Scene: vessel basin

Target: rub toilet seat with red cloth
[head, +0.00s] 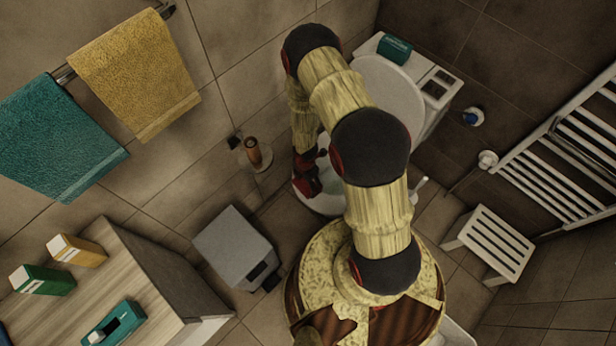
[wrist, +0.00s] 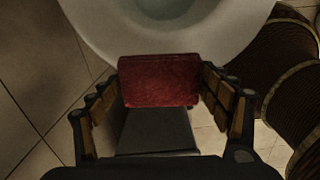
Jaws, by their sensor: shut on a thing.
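The white toilet seat (wrist: 95,28) rings the bowl at the top of the wrist view. In the head view its rim (head: 328,206) shows partly behind my arm, with the raised lid (head: 388,95) behind it. The red cloth (wrist: 158,80) is a folded dark red pad between my fingers. My gripper (wrist: 160,85) is shut on the red cloth, at the front edge of the seat. The cloth overlaps the rim in the wrist view; I cannot tell whether it touches. In the head view my gripper (head: 308,178) is over the left side of the bowl, its cloth hard to make out.
A teal box (head: 394,48) stands on the cistern. A white slatted stool (head: 490,243) and a towel radiator (head: 560,160) are at right. A wooden cabinet (head: 135,275) is lower left.

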